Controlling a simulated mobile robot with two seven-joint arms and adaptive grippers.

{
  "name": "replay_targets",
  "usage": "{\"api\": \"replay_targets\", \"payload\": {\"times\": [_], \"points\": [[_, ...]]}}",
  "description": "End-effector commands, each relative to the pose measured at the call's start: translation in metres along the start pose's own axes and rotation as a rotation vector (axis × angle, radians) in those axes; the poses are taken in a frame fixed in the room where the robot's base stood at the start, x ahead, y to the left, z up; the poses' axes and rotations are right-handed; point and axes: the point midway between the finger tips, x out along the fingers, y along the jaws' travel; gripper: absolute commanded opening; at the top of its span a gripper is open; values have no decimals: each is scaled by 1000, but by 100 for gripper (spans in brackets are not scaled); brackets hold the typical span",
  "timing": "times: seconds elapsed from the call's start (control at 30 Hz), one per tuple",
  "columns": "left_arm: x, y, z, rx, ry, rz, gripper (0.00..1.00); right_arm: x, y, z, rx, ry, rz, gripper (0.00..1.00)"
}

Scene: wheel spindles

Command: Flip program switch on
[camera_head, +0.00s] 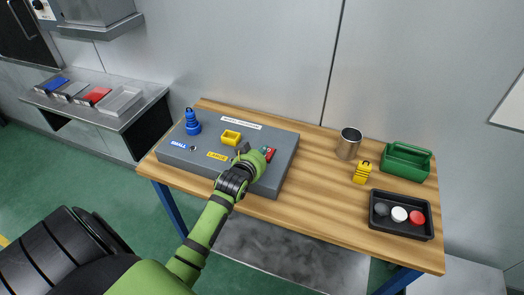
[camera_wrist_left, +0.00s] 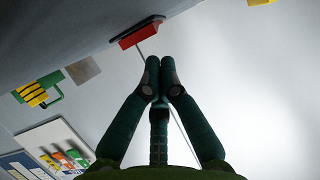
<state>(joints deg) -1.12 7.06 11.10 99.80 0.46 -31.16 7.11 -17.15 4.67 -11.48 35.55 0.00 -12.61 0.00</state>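The grey panel box (camera_head: 284,170) lies on the wooden table. A red rocker-like switch (camera_head: 270,155) sits near its right edge, partly hidden by my left gripper (camera_head: 262,150). In the left wrist view the red switch (camera_wrist_left: 138,36) stands out from the grey panel face in a dark frame. There my left gripper (camera_wrist_left: 160,62) has its two green fingertips pressed together with nothing between them. The tips appear just short of the red switch; contact cannot be told. Whether the switch is on or off cannot be read. My right gripper is in neither view.
The panel also bears a blue stepped knob (camera_head: 192,122) and a yellow square piece (camera_head: 231,137). To the right stand a metal cup (camera_head: 348,143), a yellow piece (camera_head: 362,172), a green carrier (camera_head: 406,160) and a black tray (camera_head: 401,229) with round pieces.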

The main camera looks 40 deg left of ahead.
Motion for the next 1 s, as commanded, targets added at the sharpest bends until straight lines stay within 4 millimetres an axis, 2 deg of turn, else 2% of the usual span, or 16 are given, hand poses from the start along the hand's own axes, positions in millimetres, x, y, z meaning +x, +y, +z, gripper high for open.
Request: {"api": "replay_targets", "payload": {"times": [0.13, 0.47, 0.77, 0.8, 1.0], "points": [[1, 0, 7, 0, -1, 0, 0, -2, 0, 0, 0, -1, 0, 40], [2, 0, 9, -1, 0, 0, 0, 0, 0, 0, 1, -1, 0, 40], [9, 0, 29, -2, 125, 1, 0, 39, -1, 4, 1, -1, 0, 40], [7, 0, 20, -1, 130, 0, 0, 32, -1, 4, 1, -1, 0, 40], [6, 0, 18, -1, 125, 1, 0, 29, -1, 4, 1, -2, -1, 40]]}}
